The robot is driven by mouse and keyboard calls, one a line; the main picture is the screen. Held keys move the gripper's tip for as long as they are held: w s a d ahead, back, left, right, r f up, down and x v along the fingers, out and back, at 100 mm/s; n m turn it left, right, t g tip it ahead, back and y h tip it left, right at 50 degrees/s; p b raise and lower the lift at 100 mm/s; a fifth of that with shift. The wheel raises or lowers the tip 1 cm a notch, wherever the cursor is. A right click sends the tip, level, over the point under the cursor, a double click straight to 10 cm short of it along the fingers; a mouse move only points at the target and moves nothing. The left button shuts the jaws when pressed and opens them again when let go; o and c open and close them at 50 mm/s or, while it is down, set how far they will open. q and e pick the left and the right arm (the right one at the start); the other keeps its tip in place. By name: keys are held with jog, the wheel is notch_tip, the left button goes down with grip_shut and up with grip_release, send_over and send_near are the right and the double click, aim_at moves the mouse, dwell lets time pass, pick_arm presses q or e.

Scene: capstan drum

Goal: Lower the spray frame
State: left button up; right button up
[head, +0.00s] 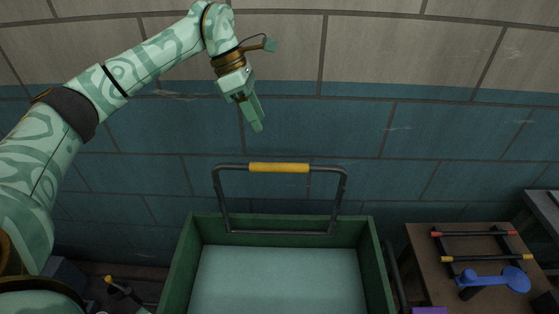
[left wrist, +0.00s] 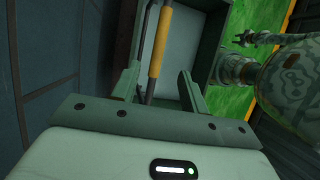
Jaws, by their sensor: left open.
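The spray frame, a dark bar frame with a yellow grip (head: 279,168), stands raised at the back edge of a green tub (head: 180,265). Its yellow grip (left wrist: 160,42) also shows in the left wrist view, beyond the fingertips and roughly in line with the gap between them. My left gripper (head: 257,122) is open and empty. In the head view it is above and left of the yellow grip, apart from it. In the left wrist view, a patterned arm at the right ends in a small claw, seemingly my right gripper (left wrist: 243,39), too small to read.
A tiled wall (head: 350,130) rises behind the tub. At right, a brown side table (head: 425,265) holds a dark frame with red and yellow ends and a blue paddle-shaped thing (head: 490,281). A yellow-tipped lever (head: 116,285) is at lower left. The tub's pale inside looks clear.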

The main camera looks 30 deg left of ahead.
pick_arm(q)
jog(key=b+x, duration=0.1)
jog(key=x, duration=1.2)
jog(key=shift+r+b, duration=0.1)
jog(key=shift+b, duration=0.2)
grip_shut()
